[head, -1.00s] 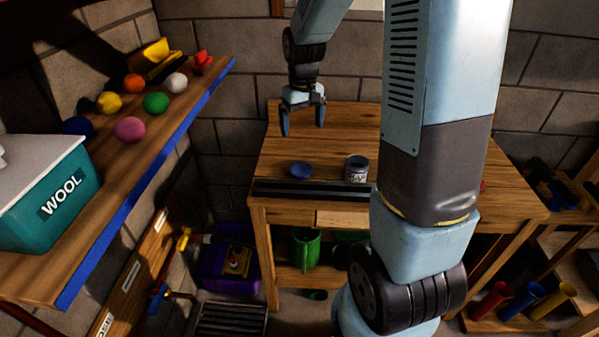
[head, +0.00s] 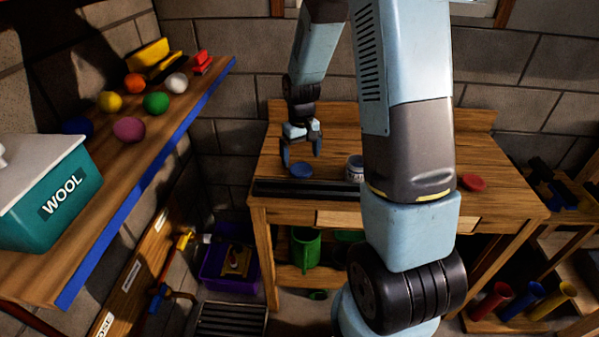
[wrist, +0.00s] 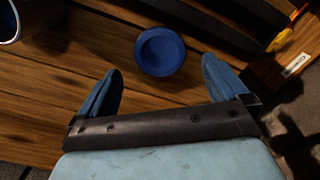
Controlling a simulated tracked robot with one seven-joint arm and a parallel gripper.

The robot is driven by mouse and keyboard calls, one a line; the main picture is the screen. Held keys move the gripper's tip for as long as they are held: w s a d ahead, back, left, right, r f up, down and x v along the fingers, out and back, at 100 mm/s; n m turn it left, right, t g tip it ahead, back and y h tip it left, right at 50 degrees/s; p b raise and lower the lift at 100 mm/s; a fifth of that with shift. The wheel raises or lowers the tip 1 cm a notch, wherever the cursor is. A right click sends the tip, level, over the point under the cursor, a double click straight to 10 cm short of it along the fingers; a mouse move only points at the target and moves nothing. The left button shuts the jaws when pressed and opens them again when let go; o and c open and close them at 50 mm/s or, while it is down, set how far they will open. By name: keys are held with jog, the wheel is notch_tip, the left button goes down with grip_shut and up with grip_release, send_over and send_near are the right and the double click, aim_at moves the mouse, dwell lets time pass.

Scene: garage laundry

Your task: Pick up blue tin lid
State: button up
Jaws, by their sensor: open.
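The blue tin lid (head: 301,170) is a small round disc lying flat on the wooden workbench (head: 340,135), near its front left part. In the wrist view the lid (wrist: 161,51) lies just beyond the fingertips, roughly centred between them. My gripper (head: 301,158) is open and empty, above the bench and close to the lid on its far side; the two blue fingers also show in the wrist view (wrist: 158,72). I see no contact with the lid. A tin (head: 354,168) stands to the right of the lid, partly hidden by my arm.
A black slotted rail (head: 300,189) runs along the bench's front edge, close to the lid. A red lid (head: 473,183) lies at the bench's right. A shelf (head: 150,160) at left holds several balls and a teal wool box (head: 50,200).

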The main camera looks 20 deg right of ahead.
aim_at(301, 168)
jog(key=shift+w+f, duration=0.1)
jog(key=shift+f, duration=2.5)
jog(key=c, duration=1)
jog(key=shift+r, duration=0.15)
